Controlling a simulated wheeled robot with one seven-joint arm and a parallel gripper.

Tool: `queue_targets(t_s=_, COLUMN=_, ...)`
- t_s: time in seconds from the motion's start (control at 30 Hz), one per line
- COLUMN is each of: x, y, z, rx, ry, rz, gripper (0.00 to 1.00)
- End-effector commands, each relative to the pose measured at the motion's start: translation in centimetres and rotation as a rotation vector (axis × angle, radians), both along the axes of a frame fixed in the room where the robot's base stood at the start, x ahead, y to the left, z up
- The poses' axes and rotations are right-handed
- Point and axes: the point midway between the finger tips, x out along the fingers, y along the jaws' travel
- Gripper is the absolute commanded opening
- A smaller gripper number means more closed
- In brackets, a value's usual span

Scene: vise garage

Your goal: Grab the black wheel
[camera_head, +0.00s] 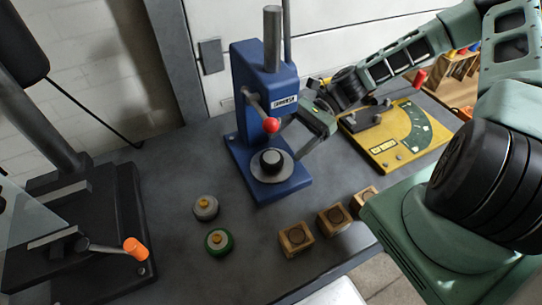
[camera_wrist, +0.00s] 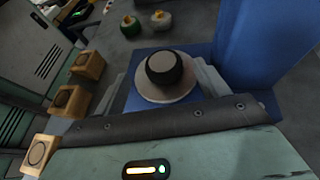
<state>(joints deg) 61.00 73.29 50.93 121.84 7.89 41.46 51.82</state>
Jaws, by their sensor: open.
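The black wheel (camera_head: 271,158) is a short dark round piece on a grey disc on the base of the blue press (camera_head: 249,95). In the wrist view the wheel (camera_wrist: 164,67) sits upright near the middle, on the pale disc (camera_wrist: 150,95). My gripper (camera_head: 299,152) comes in from the right of the press, close beside the wheel. In the wrist view my gripper (camera_wrist: 162,75) is open and empty, one finger on each side of the disc. I cannot tell whether the fingers touch anything.
Three wooden blocks (camera_head: 296,240) stand along the front of the grey table. A grey-topped round piece (camera_head: 206,208) and a green one (camera_head: 219,241) lie left of them. A yellow plate (camera_head: 398,137) is at right. A black machine with an orange knob (camera_head: 135,249) stands at left.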

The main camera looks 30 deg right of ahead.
Motion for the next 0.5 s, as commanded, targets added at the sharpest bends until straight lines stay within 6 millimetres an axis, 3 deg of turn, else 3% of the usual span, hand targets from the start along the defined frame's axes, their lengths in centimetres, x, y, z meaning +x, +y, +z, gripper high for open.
queue_targets(t_s=0.5, x=-0.8, y=5.3, z=-1.4, rx=0.004, ry=0.002, rz=0.003, gripper=0.74)
